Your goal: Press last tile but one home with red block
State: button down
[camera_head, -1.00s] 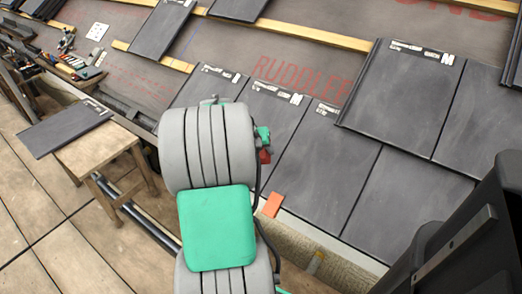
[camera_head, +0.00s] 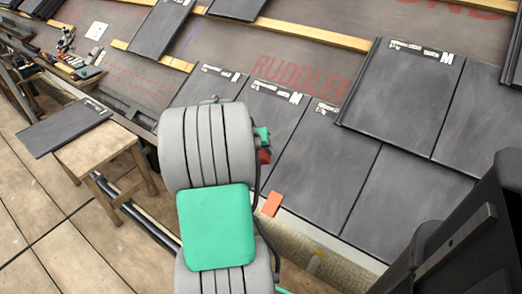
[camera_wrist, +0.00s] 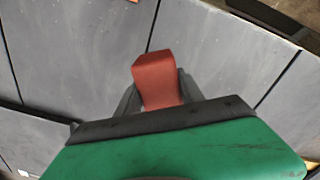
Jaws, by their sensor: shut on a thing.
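The red block (camera_wrist: 153,72) stands up between the two dark fingers of my gripper (camera_wrist: 158,92) in the wrist view. The gripper is shut on it. Grey tiles lie around and beyond the block; whether it touches one I cannot tell. In the head view a small part of the red block (camera_head: 265,157) shows beside my arm, which hides the gripper and much of the tile below. The lower row ends on the left with a dark tile (camera_head: 205,85); beside it is another labelled tile (camera_head: 277,112), partly hidden by my arm.
An orange piece (camera_head: 271,204) lies at the eave edge. A wooden stool (camera_head: 100,150) carries a loose dark tile (camera_head: 62,128) at left. Upper tiles (camera_head: 400,95) overlap the lower row at right. Wooden battens (camera_head: 318,37) cross the bare underlay above. Tools lie at far left.

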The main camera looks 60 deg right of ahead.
jog(key=shift+b+x, duration=1.35)
jog(key=shift+x, duration=1.45)
jog(key=shift+d+f, duration=0.1)
jog(key=shift+d, duration=0.05)
jog(key=p+v, duration=0.6)
jog(key=v, duration=0.2)
jog(key=shift+r, duration=0.3)
jog(key=shift+w+a+r, duration=0.1)
jog(key=shift+a, duration=0.25)
